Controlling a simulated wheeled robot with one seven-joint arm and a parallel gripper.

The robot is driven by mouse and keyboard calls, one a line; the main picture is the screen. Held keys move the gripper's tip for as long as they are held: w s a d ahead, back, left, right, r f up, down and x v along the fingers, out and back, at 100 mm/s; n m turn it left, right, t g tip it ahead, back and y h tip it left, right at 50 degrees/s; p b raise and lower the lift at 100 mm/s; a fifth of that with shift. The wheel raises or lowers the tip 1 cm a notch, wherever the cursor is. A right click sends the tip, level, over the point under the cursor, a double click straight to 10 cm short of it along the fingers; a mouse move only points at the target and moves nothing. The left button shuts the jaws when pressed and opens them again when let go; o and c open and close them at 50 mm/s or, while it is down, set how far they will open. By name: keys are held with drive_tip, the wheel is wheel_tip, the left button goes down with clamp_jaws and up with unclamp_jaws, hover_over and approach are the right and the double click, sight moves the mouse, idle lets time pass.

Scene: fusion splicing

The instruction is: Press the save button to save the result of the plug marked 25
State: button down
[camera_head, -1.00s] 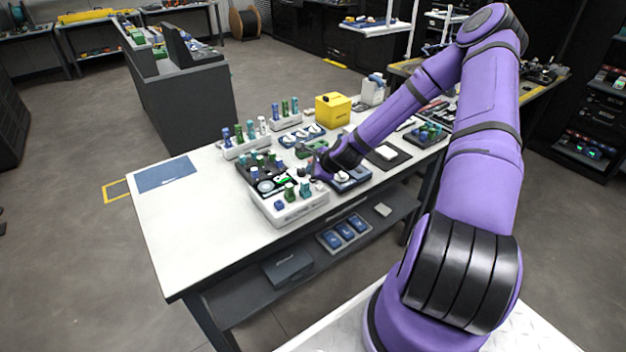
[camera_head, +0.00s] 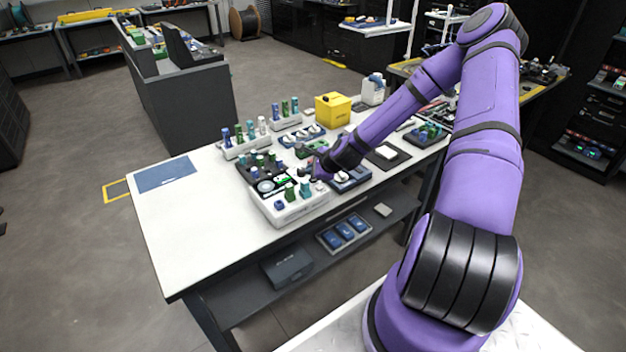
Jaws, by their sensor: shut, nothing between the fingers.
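My purple arm reaches over the white table to a splicing station (camera_head: 290,210), a white-fronted unit with a dark top, green parts and several blue and green plugs (camera_head: 304,190). My gripper (camera_head: 306,171) is shut and empty at the right side of the station, low over it. It is small here, and I cannot tell whether it touches anything. The save button and the number 25 are too small to make out.
White racks (camera_head: 246,146) with several upright plugs stand behind the station. A yellow box (camera_head: 333,109) stands farther back. A blue mat (camera_head: 166,174) lies at the left. Dark trays (camera_head: 388,155) lie at the right. The table's front left is clear.

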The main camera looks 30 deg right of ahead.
drive_tip(key=shift+f, duration=0.1)
idle(0.5)
drive_tip(key=shift+f, duration=0.3)
drive_tip(key=shift+f, duration=0.45)
idle(0.8)
drive_tip(key=shift+r, duration=0.9)
drive_tip(key=shift+r, duration=2.5)
